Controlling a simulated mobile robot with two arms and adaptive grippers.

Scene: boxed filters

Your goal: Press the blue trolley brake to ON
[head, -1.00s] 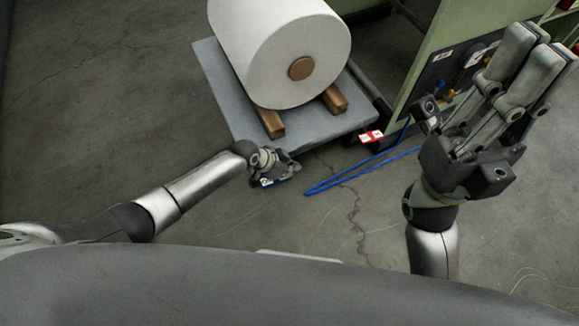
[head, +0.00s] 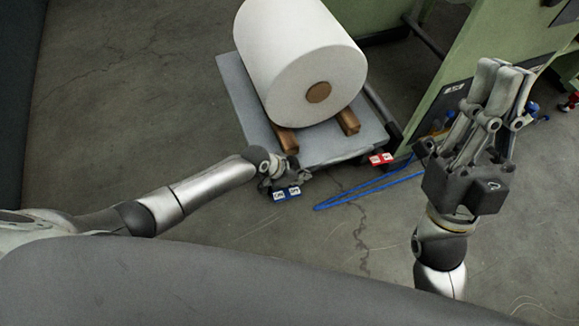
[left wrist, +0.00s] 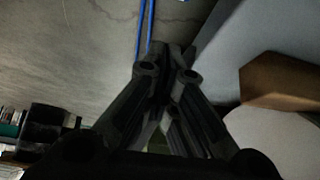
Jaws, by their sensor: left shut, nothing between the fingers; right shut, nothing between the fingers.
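The blue brake pedal (head: 287,194) with white labels is at the near edge of the grey trolley (head: 232,84) in the head view. I cannot read its labels. My left gripper (head: 290,182) is shut and empty, just above and behind the pedal, partly covering its mount; I cannot tell whether it touches. In the left wrist view the closed left fingers (left wrist: 165,58) point at the floor beside the trolley, and the blue pedal cannot be made out. My right gripper (head: 506,68) is shut and empty, raised at the right, fingers pointing up.
A large white roll (head: 290,60) rests on wooden blocks (head: 287,139) on the trolley. A red labelled pedal (head: 381,159) is at its right corner. A blue bar or hose (head: 350,196) lies on the floor beside a green machine (head: 480,60). Floor at the left is clear.

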